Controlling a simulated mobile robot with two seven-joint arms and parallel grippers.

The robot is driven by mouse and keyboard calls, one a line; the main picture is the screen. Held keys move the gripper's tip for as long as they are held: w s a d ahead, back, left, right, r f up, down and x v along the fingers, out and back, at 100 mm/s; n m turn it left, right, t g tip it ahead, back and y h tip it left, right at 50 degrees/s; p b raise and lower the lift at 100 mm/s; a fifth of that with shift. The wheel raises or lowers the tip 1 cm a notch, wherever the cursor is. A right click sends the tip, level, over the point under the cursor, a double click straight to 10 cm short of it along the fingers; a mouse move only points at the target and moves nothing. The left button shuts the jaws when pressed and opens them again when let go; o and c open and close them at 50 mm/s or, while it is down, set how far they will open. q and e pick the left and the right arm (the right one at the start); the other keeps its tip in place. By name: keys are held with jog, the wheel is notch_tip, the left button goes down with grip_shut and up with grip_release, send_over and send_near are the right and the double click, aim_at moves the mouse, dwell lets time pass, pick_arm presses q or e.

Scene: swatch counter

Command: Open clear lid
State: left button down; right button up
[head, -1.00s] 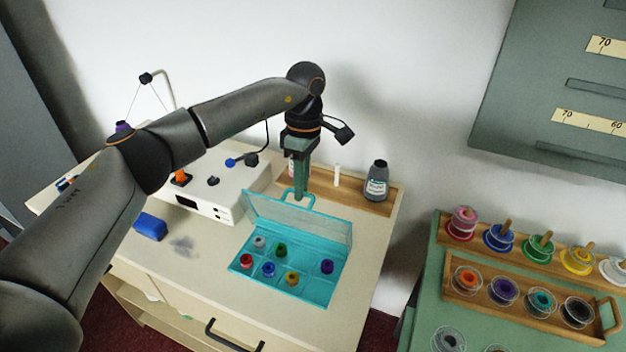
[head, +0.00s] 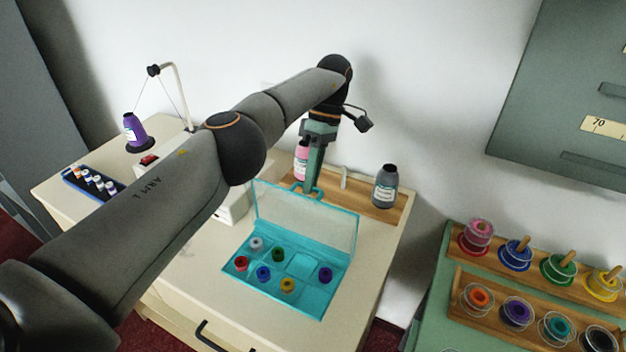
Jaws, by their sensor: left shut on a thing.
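A turquoise box (head: 331,302) with compartments stands on the cream cabinet top, with small bobbins of several colours inside. Its clear lid (head: 305,226) is raised, standing steeply up from the back edge. My left gripper (head: 307,188) points down behind the lid, shut on the turquoise handle (head: 296,187) at the lid's top edge. The fingertips are partly hidden by the lid. My right gripper is not in view.
At left are a purple thread cone (head: 134,130) and a blue rack (head: 91,184) of small spools. A green table with thread spools (head: 516,250) stands at right.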

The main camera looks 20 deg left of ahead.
pick_arm(q)
jog(key=shift+f, duration=0.15)
dwell(0.4)
jog(key=c, duration=0.9)
grip_release()
